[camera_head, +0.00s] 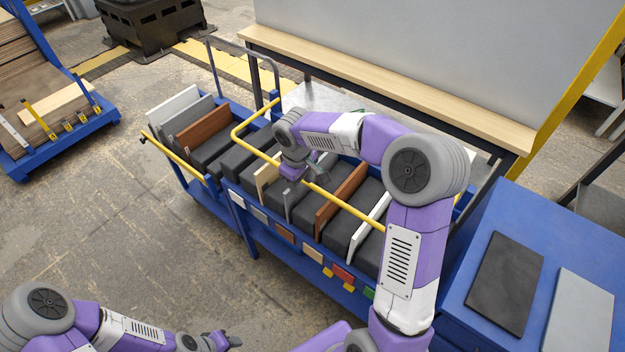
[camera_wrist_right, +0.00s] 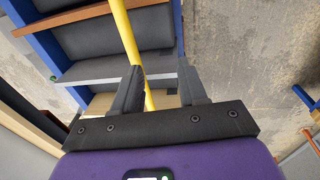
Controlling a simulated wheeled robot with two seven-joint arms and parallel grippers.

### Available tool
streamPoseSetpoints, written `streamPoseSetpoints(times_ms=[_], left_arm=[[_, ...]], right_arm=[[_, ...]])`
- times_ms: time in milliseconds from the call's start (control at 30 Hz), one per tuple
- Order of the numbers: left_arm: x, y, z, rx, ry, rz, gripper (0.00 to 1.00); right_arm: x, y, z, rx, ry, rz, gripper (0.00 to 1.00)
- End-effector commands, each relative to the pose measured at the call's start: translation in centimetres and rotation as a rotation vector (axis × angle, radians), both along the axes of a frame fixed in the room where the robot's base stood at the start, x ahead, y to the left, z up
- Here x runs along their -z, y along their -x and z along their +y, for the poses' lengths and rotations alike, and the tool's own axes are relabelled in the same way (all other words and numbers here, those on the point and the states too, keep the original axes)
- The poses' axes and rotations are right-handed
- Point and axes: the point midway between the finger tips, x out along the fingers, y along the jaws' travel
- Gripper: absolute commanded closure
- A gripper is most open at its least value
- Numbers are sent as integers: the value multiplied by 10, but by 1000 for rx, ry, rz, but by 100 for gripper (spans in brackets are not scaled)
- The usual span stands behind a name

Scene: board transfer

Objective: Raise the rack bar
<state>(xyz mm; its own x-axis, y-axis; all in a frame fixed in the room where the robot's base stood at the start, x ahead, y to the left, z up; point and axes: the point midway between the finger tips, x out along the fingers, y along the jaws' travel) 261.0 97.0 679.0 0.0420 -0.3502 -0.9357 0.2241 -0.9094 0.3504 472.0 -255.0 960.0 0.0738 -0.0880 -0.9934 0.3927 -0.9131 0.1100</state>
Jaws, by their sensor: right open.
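The rack bar (camera_head: 342,204) is a yellow bent tube. It runs along the near side of the blue rack (camera_head: 268,227), above dark padded slots with upright boards between them. My right gripper (camera_head: 312,175) is over the rack at the bar, pointing down. In the right wrist view the gripper (camera_wrist_right: 161,88) is open, and the yellow bar (camera_wrist_right: 123,32) runs behind the left finger and shows again between the fingers. I cannot tell whether a finger touches it. My left gripper (camera_head: 228,341) is low at the bottom edge, away from the rack; its jaw opening is unclear.
Brown (camera_head: 342,193) and white (camera_head: 371,219) boards stand in the rack near my right arm. A second cart section with its own yellow bar (camera_head: 172,158) adjoins on the left. A wooden-edged bench (camera_head: 390,82) is behind. A blue table (camera_head: 488,225) with flat panels is right.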

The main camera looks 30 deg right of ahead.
Motion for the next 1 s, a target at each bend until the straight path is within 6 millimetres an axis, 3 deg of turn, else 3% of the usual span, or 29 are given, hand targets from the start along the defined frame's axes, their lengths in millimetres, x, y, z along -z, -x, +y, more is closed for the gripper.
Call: streamPoseSetpoints(times_ms=[33,100,200,633,1000], left_arm=[[-1,0,0,0,0,0,57],[-1,0,0,0,0,0,57],[0,0,0,0,0,0,57],[17,0,0,0,0,0,57],[19,0,0,0,0,0,57]], right_arm=[[-17,-1,-10,6,35,-8,58],[-32,-1,-20,14,69,-7,58],[-36,0,-27,20,92,-5,58],[25,-4,-38,19,93,-2,58],[34,-5,-39,19,93,-4,58]])
